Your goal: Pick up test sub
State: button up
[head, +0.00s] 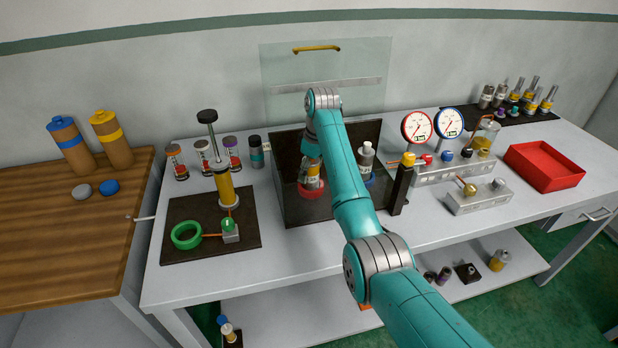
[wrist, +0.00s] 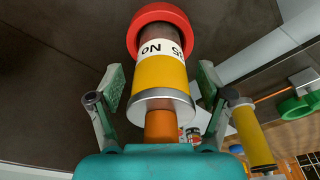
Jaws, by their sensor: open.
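The likely test sub is a cylinder with a yellow band, a white label and a silver collar (head: 313,171). It stands in a red ring (head: 312,191) inside a dark open box. In the wrist view the sub (wrist: 160,73) fills the middle, its orange end toward me and its far end at the red ring (wrist: 160,12). The label is only partly readable. My gripper (wrist: 158,88) is open, with one finger on each side of the sub and visible gaps between. In the head view my arm hides part of the gripper.
A black post (head: 401,188) and two gauges (head: 416,127) are further right. A red tray (head: 544,166) lies at the far right. A yellow pump (head: 226,187) stands left.

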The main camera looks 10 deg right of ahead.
grip_shut()
jog(key=shift+r, duration=0.1)
notch_tip(320, 180, up, 10)
jog(key=shift+f, duration=0.1)
dwell(0.6)
